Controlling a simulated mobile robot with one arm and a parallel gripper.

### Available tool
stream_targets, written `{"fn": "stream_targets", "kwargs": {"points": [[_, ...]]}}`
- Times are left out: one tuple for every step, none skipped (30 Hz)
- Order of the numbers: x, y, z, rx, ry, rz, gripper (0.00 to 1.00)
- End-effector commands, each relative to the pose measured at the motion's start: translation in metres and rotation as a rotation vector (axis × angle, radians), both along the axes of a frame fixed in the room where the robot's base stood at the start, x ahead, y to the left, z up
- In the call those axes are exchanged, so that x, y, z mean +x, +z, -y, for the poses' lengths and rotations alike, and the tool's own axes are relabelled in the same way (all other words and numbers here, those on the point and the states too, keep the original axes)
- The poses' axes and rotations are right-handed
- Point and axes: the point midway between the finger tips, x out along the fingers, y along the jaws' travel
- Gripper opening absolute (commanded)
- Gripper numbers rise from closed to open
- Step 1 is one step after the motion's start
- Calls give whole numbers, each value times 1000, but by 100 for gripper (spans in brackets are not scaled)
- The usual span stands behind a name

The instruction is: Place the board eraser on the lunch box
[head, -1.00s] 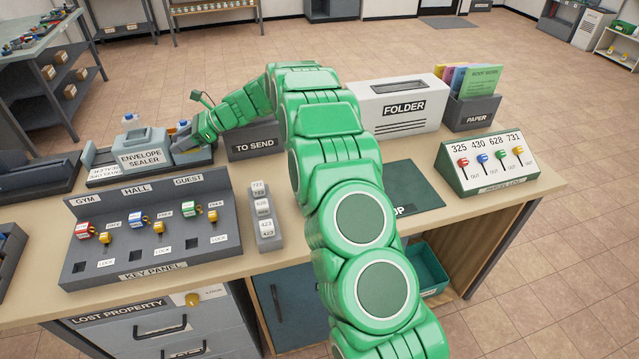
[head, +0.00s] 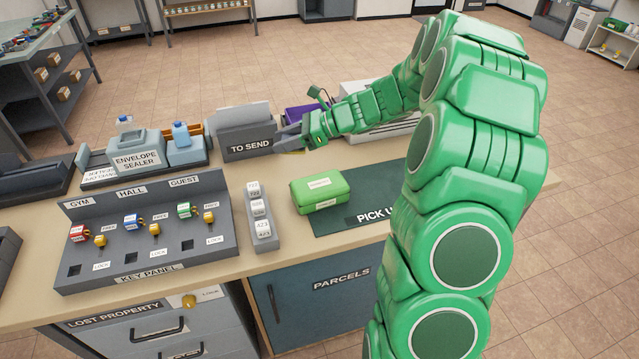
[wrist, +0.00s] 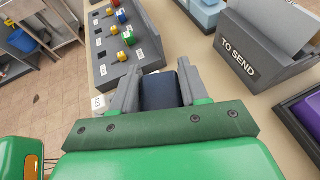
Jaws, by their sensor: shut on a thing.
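My gripper (head: 284,142) is in front of the TO SEND holder, above the table. In the wrist view its two grey fingers (wrist: 158,84) are shut on a dark blue block, the board eraser (wrist: 160,93). In the head view the eraser is too small and covered to make out clearly. A green box with rounded edges, which looks like the lunch box (head: 320,189), lies on the dark green PICK UP mat (head: 374,207), at its left side. It is nearer the table's front edge than my gripper, to its right. Its top looks bare apart from a white label.
The grey TO SEND holder (head: 245,130) stands close behind my gripper. The key panel (head: 145,231) and a rack of white tags (head: 262,215) lie left of the green box. The envelope sealer (head: 137,152) stands at back left. A purple thing (head: 300,112) is behind my gripper.

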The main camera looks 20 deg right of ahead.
Motion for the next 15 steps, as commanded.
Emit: {"fn": "stream_targets", "kwargs": {"points": [[-12,3,9,2,-13,-2,14],[-19,4,13,3,-18,-4,14],[-28,7,18,3,-25,-2,14],[-34,8,22,2,-30,0,14],[-41,10,25,1,-35,-1,14],[-51,11,30,1,-41,-2,14],[-58,11,32,3,-46,-4,14],[-65,13,35,3,-51,-4,14],[-74,15,38,2,-56,-2,14],[-80,17,41,2,-61,-1,14],[-87,18,43,1,-66,-2,14],[-97,19,44,3,-71,-4,14],[-104,19,46,3,-75,-4,14],[-111,20,47,3,-78,-5,14],[-119,22,49,3,-84,-4,14]]}}
